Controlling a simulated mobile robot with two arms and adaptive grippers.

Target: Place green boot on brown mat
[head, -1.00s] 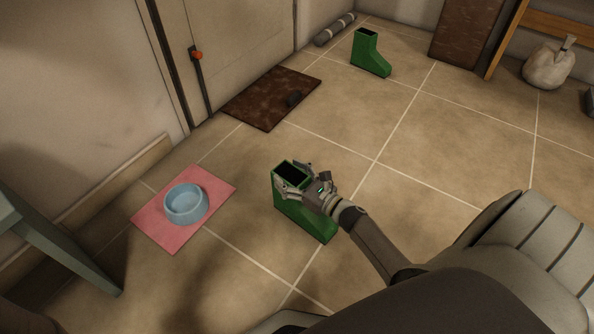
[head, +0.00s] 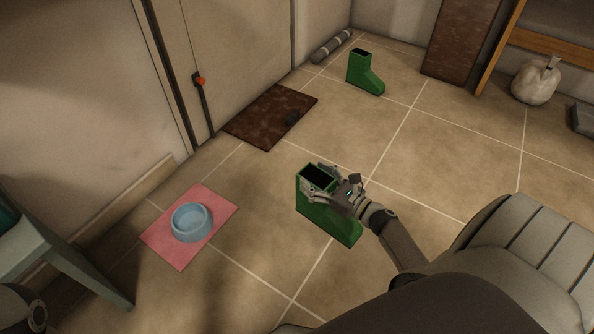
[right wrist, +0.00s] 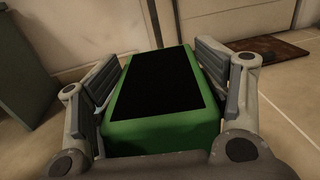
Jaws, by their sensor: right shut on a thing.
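My right gripper (head: 335,190) is shut on a green boot (head: 325,217), its fingers on either side of the boot's top opening. The boot is upright, toe toward the lower right; whether its sole touches the floor I cannot tell. In the right wrist view the boot's green rim (right wrist: 165,136) and dark opening fill the space between the fingers (right wrist: 158,85). The brown mat (head: 258,112) lies by the door, farther off and left of the held boot; its edge also shows in the wrist view (right wrist: 275,46). A second green boot (head: 362,75) stands farther back on the tiles. My left gripper is not in view.
A blue bowl (head: 192,222) sits on a pink mat (head: 165,240) at left, near a grey-green bench (head: 75,258). A grey roll (head: 332,47) lies by the wall. Tiles between boot and brown mat are clear.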

